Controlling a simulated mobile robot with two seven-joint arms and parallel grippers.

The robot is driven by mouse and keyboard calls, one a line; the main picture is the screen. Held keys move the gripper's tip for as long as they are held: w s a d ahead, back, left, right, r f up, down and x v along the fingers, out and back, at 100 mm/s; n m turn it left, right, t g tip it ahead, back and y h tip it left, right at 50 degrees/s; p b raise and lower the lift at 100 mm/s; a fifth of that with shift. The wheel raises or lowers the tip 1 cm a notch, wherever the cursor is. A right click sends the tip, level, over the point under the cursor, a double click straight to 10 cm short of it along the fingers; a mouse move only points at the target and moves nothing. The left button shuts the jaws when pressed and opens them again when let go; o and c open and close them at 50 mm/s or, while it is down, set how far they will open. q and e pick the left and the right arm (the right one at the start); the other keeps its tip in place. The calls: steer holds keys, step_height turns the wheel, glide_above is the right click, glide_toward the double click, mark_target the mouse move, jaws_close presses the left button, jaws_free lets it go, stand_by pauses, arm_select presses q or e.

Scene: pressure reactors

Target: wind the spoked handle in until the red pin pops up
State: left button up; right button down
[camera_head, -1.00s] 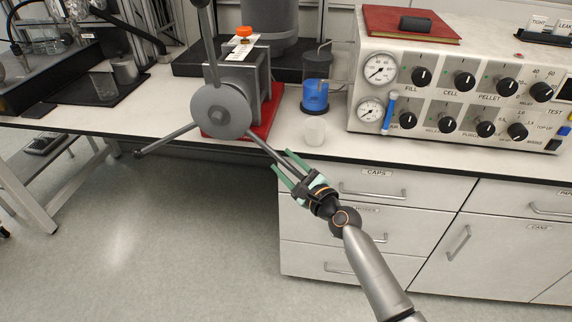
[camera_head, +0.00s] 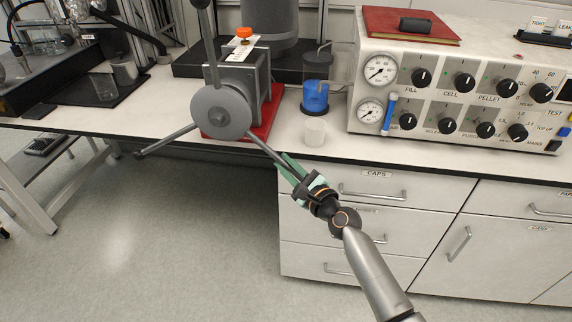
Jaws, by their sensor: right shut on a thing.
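The spoked handle (camera_head: 221,111) is a grey round hub with three long spokes, on the front of a grey metal block. One spoke points up, one down-left and one down-right. My right gripper (camera_head: 287,163) is shut on the outer end of the down-right spoke, below the bench edge. An orange-red knob (camera_head: 244,33) stands on top of the block, beside a white tag. I cannot make out a separate red pin. My left gripper is not in view.
The block (camera_head: 252,78) stands on a red mat (camera_head: 272,112) on the white bench. Drawers (camera_head: 370,190) lie behind my right arm; open floor is at left.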

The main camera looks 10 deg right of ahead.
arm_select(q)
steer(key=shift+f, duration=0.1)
arm_select(e)
steer(key=shift+f, duration=0.1)
stand_by(0.7)
steer(key=shift+f+b, duration=0.2)
steer(key=shift+b, duration=0.25)
arm_select(q)
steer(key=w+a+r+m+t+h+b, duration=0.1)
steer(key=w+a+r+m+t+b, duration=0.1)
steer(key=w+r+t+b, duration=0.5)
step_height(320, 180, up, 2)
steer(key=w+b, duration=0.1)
steer(key=b, duration=0.3)
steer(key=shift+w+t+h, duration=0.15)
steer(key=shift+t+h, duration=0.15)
arm_select(e)
steer(key=a+f+m+t, duration=0.1)
steer(key=w+a+f+m+t, duration=0.1)
steer(key=a+f, duration=0.1)
steer(key=shift+w+a+f+m+y, duration=0.2)
steer(key=shift+a+f+m+y, duration=0.05)
steer(key=shift+m+y, duration=0.05)
steer(key=c, duration=0.8)
jaws_free()
steer(key=shift+d, duration=0.1)
